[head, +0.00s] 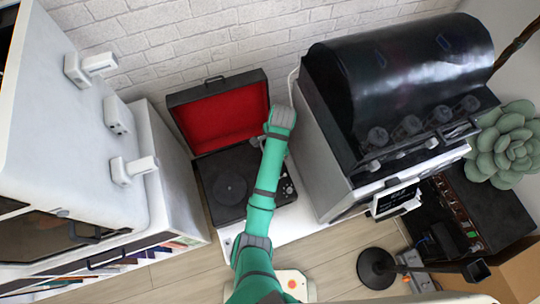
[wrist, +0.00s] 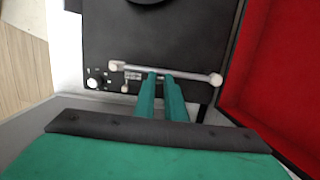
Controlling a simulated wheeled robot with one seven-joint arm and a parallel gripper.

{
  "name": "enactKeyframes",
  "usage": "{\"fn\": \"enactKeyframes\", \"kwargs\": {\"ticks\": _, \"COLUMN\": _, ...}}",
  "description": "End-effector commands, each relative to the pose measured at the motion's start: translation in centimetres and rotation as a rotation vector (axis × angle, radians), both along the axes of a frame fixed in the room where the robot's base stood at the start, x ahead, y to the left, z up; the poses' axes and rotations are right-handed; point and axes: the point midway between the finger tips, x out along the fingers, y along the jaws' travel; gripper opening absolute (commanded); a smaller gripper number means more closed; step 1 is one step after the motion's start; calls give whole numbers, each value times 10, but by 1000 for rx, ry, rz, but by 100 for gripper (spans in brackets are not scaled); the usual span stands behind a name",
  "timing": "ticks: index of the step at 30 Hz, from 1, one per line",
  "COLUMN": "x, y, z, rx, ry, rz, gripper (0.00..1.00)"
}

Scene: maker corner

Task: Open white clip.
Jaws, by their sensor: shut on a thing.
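A black record player (head: 228,187) stands with its red-lined lid (head: 222,114) open. In the wrist view, a pale bar (wrist: 192,75) with rounded ends lies along the deck (wrist: 200,40). A small light fitting (wrist: 133,76) sits beside the bar's left part; I cannot tell exactly which part is the white clip. My gripper (wrist: 160,78) has its teal fingers close together at the bar and is shut on a small part there, taken as the white clip. The fingers hide the grasped spot. In the head view my arm covers the bar.
A knob (wrist: 92,83) sits on the deck left of the bar. The lid's red inside (wrist: 283,75) rises close to the right of my gripper. A large black-topped machine (head: 400,90) stands right of the player and a white cabinet (head: 95,130) left.

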Motion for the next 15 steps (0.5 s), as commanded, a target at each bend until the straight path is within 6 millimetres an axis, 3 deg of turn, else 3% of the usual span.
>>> {"fn": "enactKeyframes", "kwargs": {"ticks": 11, "x": 0, "y": 1, "z": 1, "rx": 6, "ry": 4, "rz": 3, "gripper": 0}}
{"fn": "enactKeyframes", "kwargs": {"ticks": 12, "x": 0, "y": 1, "z": 1, "rx": 6, "ry": 4, "rz": 3, "gripper": 20}}
{"fn": "enactKeyframes", "kwargs": {"ticks": 13, "x": 0, "y": 1, "z": 1, "rx": 6, "ry": 4, "rz": 3, "gripper": 27}}
{"fn": "enactKeyframes", "kwargs": {"ticks": 15, "x": 0, "y": 1, "z": 1, "rx": 5, "ry": 3, "rz": 2, "gripper": 30}}
